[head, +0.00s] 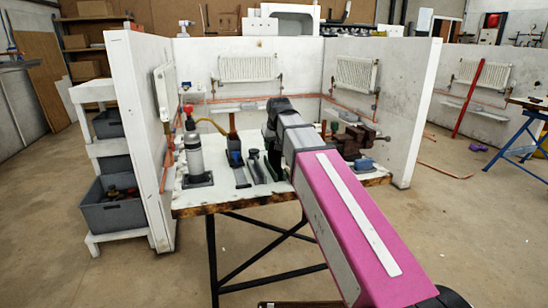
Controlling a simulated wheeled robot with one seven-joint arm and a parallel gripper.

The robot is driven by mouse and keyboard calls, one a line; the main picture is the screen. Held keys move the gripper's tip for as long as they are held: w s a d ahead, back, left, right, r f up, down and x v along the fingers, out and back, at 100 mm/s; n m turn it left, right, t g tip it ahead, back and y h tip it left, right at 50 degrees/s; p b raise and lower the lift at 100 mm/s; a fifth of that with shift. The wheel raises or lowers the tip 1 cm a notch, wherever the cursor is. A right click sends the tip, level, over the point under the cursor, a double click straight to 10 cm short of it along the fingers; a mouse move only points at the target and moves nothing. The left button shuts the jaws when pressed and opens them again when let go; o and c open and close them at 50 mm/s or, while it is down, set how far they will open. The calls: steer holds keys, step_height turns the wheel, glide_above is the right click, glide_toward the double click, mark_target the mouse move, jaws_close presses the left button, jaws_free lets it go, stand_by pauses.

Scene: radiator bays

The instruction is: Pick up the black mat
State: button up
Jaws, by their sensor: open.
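A flat dark square (197,181) lies on the bench top under a grey bottle with a red cap; it may be the black mat, but the bottle's base covers its middle. My arm reaches from the lower right over the bench. My gripper (274,164) hangs below the dark wrist over the middle of the bench, to the right of that square and apart from it. It is small and partly hidden, and I see nothing held in it; it is open.
The wooden-edged workbench (225,201) stands in a white-walled bay. A blue-and-black tool (236,162) and grey tools (256,166) stand between bottle and gripper. A rusty vise (352,140) is at right. Radiators (248,69) and copper pipes line the walls. A white shelf with grey bins (112,210) stands left.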

steer(key=shift+f, duration=0.15)
steer(key=shift+c, duration=0.3)
jaws_close()
